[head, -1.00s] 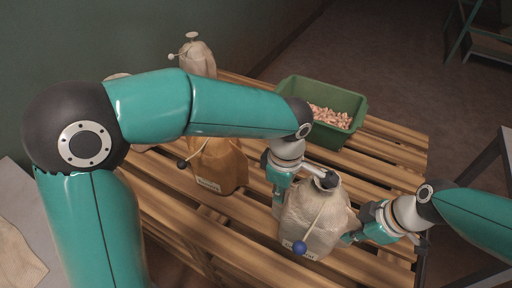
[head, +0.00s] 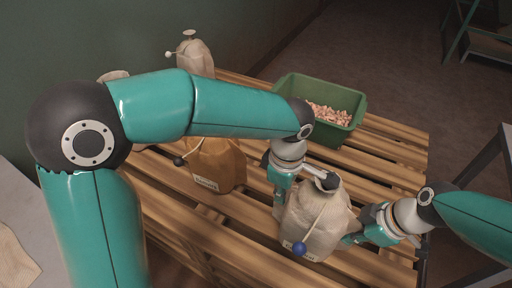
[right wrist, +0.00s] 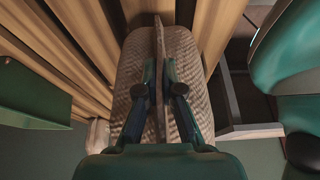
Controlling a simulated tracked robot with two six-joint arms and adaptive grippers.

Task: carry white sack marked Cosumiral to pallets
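A white to beige woven sack (head: 322,222) with a blue ball on its tie cord is between my two grippers at the lower right of the head view. Its small label is too small to read. My left gripper (head: 280,202) is at the sack's left side; its fingertips are mostly hidden, but the sack stays with it. My right gripper (head: 352,238) is at the sack's right side. In the right wrist view, its fingers (right wrist: 160,88) are close together on a narrow fold of the sack (right wrist: 130,62). Slatted wooden pallets (head: 255,240) lie below.
A green bin (head: 330,132) of nuts stands at the back of the slats. A pale sack (head: 195,57) is further back. A dark frame (head: 478,178) is at right.

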